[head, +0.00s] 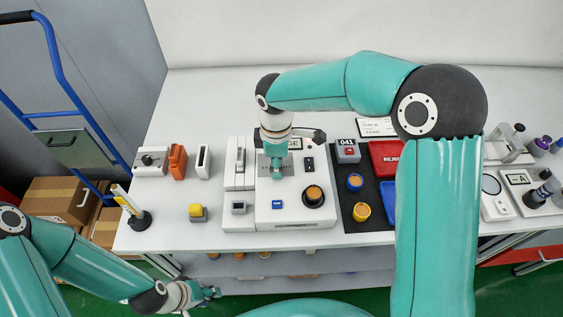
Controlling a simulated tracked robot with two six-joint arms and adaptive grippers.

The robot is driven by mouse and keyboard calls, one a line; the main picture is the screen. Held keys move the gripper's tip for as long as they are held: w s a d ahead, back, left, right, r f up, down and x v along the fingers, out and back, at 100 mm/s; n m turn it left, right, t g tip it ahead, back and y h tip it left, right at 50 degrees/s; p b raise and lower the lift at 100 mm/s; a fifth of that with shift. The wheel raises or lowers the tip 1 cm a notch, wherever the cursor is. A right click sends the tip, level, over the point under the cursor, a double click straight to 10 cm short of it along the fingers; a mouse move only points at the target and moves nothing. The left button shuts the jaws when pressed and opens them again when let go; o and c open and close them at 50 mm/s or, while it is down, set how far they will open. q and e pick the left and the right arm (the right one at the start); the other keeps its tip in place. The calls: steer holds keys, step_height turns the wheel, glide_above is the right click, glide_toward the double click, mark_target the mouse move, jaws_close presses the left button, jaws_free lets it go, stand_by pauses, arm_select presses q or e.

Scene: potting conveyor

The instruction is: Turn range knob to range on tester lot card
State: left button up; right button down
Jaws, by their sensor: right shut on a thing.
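The tester (290,216) is a white box at the middle of the bench. An upright sign on it is partly hidden by my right arm, and only the letters "GE" (295,143) show. My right gripper (277,174) points down onto the tester's top panel, shut on what appears to be the range knob; the gripper covers it, so its pointer cannot be read. A white card (376,127) with small print, possibly the lot card, stands behind my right arm; its text is too small to read. My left gripper (211,293) hangs low in front of the bench, away from the tester.
An orange-topped round part (313,193) sits in a black socket on the tester. A dark mat (378,165) to the right holds a "041" box (347,150), orange and blue round parts, a red tray (388,158) and a blue tray. The left front bench is mostly clear.

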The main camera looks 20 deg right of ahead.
steer(key=n, duration=0.4)
steer(key=shift+a+p, duration=0.25)
steer(key=shift+p, duration=0.15)
steer(key=shift+n, duration=0.6)
steer(key=shift+d, duration=0.1)
steer(key=c, duration=0.9)
jaws_free()
steer(key=shift+s, duration=0.1)
steer(key=shift+o, duration=0.2)
